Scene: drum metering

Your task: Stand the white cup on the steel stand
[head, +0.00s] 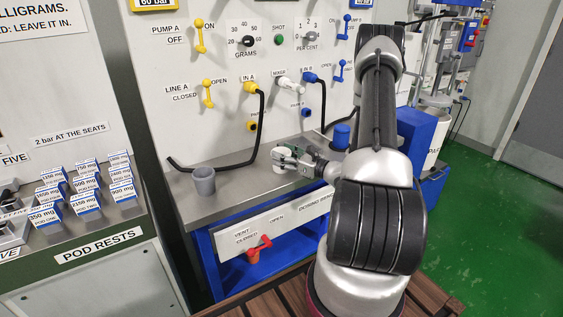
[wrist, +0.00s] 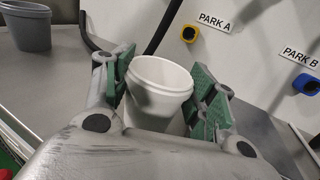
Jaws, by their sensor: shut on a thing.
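The white cup (wrist: 160,76) is upright between the green pads of my gripper (wrist: 167,95) in the wrist view, and the pads press it from both sides. Whether the white cup touches the bench top cannot be told. I cannot clearly pick out a separate steel stand in either view.
A grey cup (head: 204,181) stands on the steel bench top (head: 232,190), left of my gripper. A black hose (head: 222,166) bends down to the bench at left. A blue cylinder (head: 341,136) stands behind my arm. The panel with levers rises behind the bench.

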